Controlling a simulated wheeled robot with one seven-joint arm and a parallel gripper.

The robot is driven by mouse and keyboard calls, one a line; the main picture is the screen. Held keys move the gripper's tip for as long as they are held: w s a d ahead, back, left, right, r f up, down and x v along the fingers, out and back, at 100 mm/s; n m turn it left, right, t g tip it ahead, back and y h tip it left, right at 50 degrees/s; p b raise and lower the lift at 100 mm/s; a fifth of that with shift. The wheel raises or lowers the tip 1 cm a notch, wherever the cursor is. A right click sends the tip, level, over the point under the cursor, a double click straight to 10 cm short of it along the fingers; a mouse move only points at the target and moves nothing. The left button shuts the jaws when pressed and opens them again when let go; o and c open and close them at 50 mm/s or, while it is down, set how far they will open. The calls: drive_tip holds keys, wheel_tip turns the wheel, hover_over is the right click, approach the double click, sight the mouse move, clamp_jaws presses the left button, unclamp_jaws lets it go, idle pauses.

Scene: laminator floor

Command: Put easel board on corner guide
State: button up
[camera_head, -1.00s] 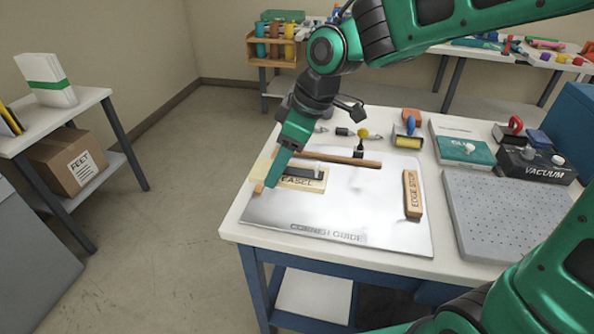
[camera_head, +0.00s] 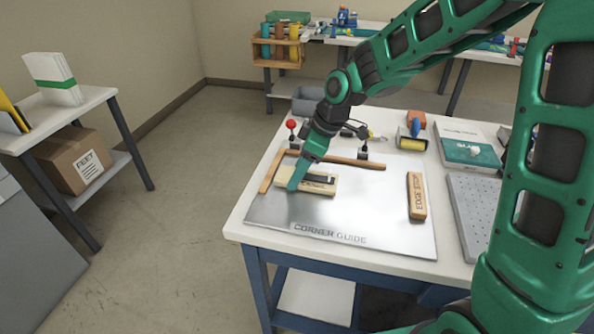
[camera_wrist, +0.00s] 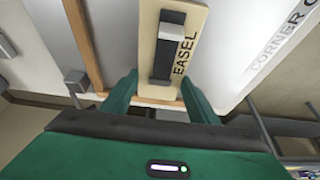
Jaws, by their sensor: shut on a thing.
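The easel board (camera_head: 327,189) is a small cream board with a dark bar on its face and the word EASEL. My gripper (camera_head: 294,187) is shut on its left end, and the wrist view shows the board (camera_wrist: 187,68) between my two fingers (camera_wrist: 158,98). The board is over the corner guide (camera_head: 270,210), a shiny pale plate with wooden rails along its back and left sides. The board lies inside the corner, close to the rails. Whether it touches the plate or rails is unclear, as my gripper hides part of it.
A wooden edge stop (camera_head: 416,196) lies on the right of the plate. The front middle of the corner guide is clear.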

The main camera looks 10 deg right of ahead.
sight(317, 177)
drive_tip(key=shift+f, duration=0.2)
drive_tip(key=o, duration=1.1)
drive_tip(key=shift+c, duration=0.2)
drive_tip(key=shift+r, duration=0.15)
drive_tip(key=v, duration=1.2)
drive_tip(key=shift+d, duration=0.15)
